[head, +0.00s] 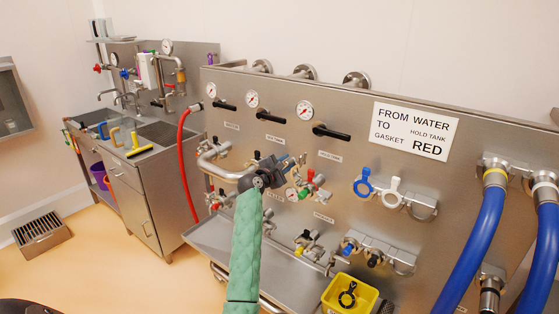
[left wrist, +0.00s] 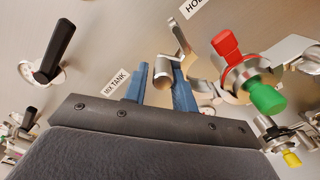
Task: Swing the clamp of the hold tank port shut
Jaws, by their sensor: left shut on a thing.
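My left gripper (head: 287,164) reaches the panel at the hold tank port, below the "HOLD TANK" label (head: 330,155). In the left wrist view its two blue fingers (left wrist: 162,80) are closed around a short steel piece of the clamp (left wrist: 163,68), which stands between the fingertips. A bent steel part (left wrist: 180,36) rises just beyond it. The port's steel body (left wrist: 208,92) shows to the right, partly hidden by a finger. A valve fitting with a red knob (left wrist: 226,44) and a green knob (left wrist: 267,97) sits beside it. My right gripper is not in view.
A sign (head: 414,131) reads from water to hold tank, gasket red. Blue and white gaskets (head: 392,193) hang right of the port. Blue hoses (head: 477,240) hang at the far right. A yellow bin (head: 336,296) is low in front. A red hose (head: 184,165) hangs left.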

